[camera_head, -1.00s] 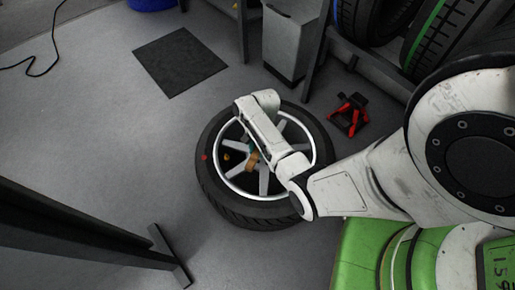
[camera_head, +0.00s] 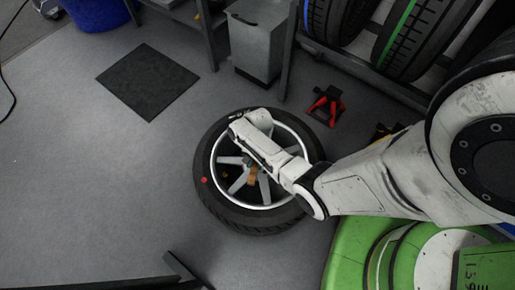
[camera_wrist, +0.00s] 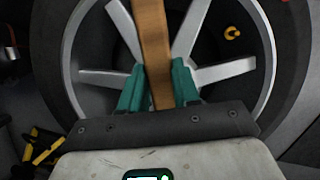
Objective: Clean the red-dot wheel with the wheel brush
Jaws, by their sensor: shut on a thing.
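The red-dot wheel (camera_head: 228,211) lies flat on the floor, with a black tyre, silver spokes and a red dot on its left sidewall. My gripper (camera_wrist: 159,80), with teal fingers, is over the spokes and shut on the brown handle of the wheel brush (camera_wrist: 153,40). The brown handle (camera_head: 252,175) also shows near the hub in the head view. The brush's working end is out of sight, so I cannot tell whether it touches the wheel. My arm hides part of the wheel's right side.
A red-and-black stand (camera_head: 326,105) is on the floor behind the wheel. A grey cabinet (camera_head: 256,40) and a rack with tyres (camera_head: 420,35) stand at the back. A dark mat (camera_head: 148,82) lies at the left. Floor left of the wheel is clear.

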